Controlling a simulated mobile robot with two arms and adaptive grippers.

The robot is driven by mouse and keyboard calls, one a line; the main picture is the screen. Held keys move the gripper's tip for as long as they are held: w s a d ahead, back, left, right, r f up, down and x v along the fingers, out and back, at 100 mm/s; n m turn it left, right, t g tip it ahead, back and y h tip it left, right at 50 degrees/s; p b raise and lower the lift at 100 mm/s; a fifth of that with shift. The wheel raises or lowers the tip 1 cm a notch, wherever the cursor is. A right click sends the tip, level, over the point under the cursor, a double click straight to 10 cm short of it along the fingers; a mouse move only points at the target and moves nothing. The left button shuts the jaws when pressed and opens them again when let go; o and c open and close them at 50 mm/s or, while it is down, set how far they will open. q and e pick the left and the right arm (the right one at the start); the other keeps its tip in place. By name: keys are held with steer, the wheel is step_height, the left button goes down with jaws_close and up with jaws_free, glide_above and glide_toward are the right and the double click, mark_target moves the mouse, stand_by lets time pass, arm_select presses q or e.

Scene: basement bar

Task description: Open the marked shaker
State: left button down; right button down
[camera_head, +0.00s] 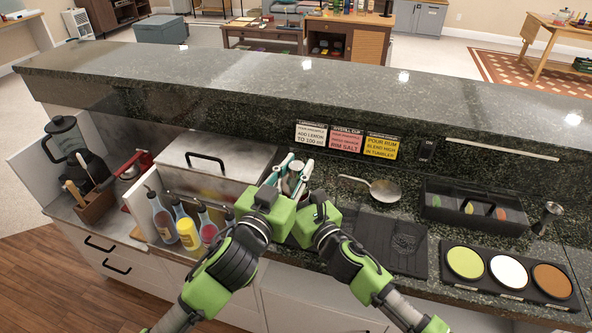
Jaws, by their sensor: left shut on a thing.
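A metal shaker (292,180) stands between my two grippers over the dark granite counter, mostly hidden by their fingers. My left gripper (278,172) reaches it from the left and is shut on it. My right gripper (304,178) is close beside it on the right. Its fingers are partly hidden, so I cannot tell whether they are open or shut. The shaker's lid and any mark on it are too small to make out.
A steel-lidded bin (215,160) and several squeeze bottles (187,232) are to the left. A strainer (384,190), a garnish caddy (472,212), a jigger (547,216) and a tray of three coloured discs (508,290) are to the right. A raised ledge (300,92) runs behind.

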mark_target(297, 165)
arm_select(q)
steer(key=shift+d+r, duration=0.1)
steer(key=shift+r, duration=1.95)
arm_select(e)
steer(key=c, duration=1.3)
jaws_free()
steer(key=shift+s, duration=0.1)
steer(key=v, duration=0.7)
steer(key=shift+s+d, duration=0.1)
steer(key=shift+d, duration=0.05)
arm_select(q)
steer(key=shift+s+f, duration=0.1)
arm_select(e)
steer(key=shift+s+f, duration=0.1)
steer(key=shift+s, duration=0.05)
